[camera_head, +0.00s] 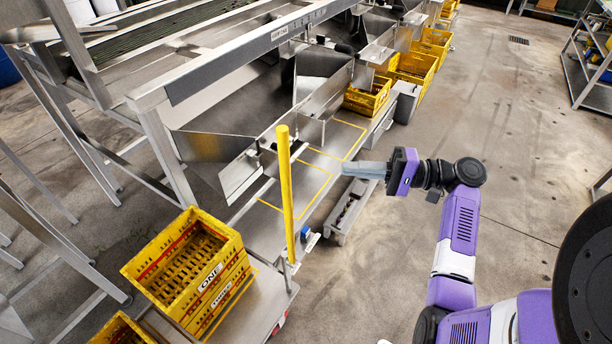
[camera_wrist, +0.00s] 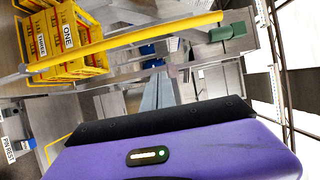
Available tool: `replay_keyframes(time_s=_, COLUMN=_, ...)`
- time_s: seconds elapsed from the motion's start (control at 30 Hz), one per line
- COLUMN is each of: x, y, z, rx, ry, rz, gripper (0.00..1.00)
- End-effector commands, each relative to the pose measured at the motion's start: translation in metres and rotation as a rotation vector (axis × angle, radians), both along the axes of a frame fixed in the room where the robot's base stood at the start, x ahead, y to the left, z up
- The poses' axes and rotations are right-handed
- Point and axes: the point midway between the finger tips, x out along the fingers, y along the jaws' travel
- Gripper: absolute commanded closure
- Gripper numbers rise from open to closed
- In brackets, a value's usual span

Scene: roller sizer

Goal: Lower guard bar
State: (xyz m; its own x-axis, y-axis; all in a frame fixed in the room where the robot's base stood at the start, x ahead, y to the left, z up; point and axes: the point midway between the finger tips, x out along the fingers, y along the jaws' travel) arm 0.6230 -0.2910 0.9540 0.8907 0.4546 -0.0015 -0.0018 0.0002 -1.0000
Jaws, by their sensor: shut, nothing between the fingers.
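The yellow guard bar (camera_head: 285,190) stands upright at the front edge of the sizer, beside the low platform. In the wrist view the guard bar (camera_wrist: 125,43) runs across the upper part of the picture, beyond my fingers. My gripper (camera_head: 347,169) is to the right of the bar in the head view, with its fingers pointing left towards it and a visible gap between. In the wrist view my gripper (camera_wrist: 157,88) has its grey fingers together, with nothing seen between them.
Yellow crates (camera_head: 190,265) labelled ONE are stacked at the lower left on a cart. A metal chute (camera_head: 225,150) is behind the bar. A small blue part (camera_head: 305,231) is near the bar's foot. More yellow crates (camera_head: 412,68) line the machine.

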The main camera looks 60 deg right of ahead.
Motion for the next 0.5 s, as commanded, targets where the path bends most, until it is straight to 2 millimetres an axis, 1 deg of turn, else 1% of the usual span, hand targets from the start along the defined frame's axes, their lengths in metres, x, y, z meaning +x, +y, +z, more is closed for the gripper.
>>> replay_keyframes(time_s=0.33, x=-0.0008, y=0.0001, z=0.0011, rx=0.000, ry=-0.002, rz=0.005, gripper=1.00)
replay_keyframes(time_s=0.5, x=0.0082, y=0.0051, z=0.0016, rx=0.001, ry=-0.002, rz=0.006, gripper=1.00)
